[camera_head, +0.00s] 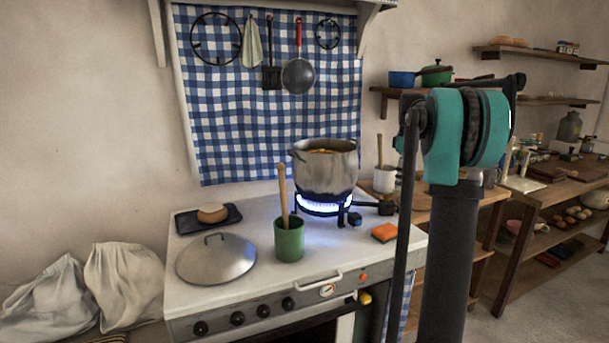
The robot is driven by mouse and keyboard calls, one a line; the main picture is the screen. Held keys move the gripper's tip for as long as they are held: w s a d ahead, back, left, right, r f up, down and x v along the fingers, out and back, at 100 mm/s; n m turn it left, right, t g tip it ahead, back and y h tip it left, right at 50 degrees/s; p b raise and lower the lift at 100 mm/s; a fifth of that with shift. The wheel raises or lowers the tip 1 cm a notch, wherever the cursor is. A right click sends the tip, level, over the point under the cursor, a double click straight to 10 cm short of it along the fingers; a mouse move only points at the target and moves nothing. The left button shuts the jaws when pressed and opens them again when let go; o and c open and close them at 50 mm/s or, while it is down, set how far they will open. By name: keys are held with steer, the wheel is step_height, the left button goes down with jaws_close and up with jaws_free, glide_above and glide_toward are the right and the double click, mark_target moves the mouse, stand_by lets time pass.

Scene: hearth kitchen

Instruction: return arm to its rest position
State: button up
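My arm stands upright at the right of the head view, with a dark column, a teal joint and a thin dark rod beside it. My gripper's fingertips do not show in this view, so I cannot see whether it holds anything. The arm rises in front of the stove's right end and hides part of the counter behind it. A steel pot (325,172) stands on the lit burner (322,207) of the white stove (345,257), to the left of the arm.
On the stove are a metal lid (216,258), a green cup (289,243) with a wooden handle in it, an orange block (384,232) and a dark board (187,222). White sacks (125,283) lie at left. A wooden shelf table (540,205) stands at right; some floor (545,315) is clear.

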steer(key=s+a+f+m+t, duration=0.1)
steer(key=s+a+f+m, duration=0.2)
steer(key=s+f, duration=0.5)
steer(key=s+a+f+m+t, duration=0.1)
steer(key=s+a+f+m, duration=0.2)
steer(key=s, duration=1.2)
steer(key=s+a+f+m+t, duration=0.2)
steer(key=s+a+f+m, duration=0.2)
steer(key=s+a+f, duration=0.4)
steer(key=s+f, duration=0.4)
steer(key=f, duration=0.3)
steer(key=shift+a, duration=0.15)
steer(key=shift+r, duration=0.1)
